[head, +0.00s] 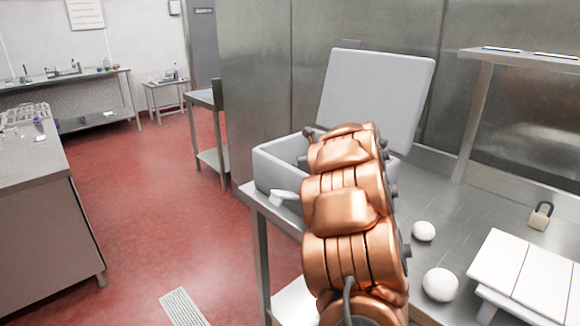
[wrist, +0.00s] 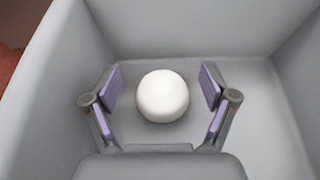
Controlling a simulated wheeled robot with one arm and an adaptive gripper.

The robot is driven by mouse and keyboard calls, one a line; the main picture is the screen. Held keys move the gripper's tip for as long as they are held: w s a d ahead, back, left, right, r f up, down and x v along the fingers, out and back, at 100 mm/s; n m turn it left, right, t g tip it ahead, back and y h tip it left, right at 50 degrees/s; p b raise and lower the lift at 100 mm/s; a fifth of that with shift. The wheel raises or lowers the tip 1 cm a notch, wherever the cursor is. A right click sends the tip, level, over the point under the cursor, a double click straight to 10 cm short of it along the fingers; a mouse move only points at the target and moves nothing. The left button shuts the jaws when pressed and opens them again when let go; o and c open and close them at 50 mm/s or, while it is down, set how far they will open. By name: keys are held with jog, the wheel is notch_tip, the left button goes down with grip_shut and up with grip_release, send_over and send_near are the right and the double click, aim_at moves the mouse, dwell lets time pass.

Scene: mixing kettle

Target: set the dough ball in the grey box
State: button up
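The grey box (head: 268,167) stands on the metal table with its lid (head: 376,98) raised at the back. My gripper is inside or just above the box, mostly hidden behind my copper arm in the head view. In the wrist view my gripper (wrist: 160,98) is open, with its two purple-padded fingers spread on either side of a white dough ball (wrist: 162,96). Gaps show between the ball and both fingers. The ball appears to rest on the box floor (wrist: 262,120). Two more white balls lie on the table, one (head: 424,231) farther back and one (head: 440,285) nearer.
A padlock (head: 541,216) and white boards (head: 525,275) are on the metal table (head: 455,205) at the right. A raised metal shelf (head: 520,58) stands behind them. Box walls (wrist: 45,90) surround my fingers. Red floor (head: 150,200) is open at the left.

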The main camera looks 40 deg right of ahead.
jog(key=shift+r, duration=0.1)
jog(key=shift+r+p, duration=0.8)
jog(key=shift+p, duration=0.35)
jog(key=b+v, duration=0.2)
jog(key=v, duration=0.9)
jog(key=shift+s, duration=0.45)
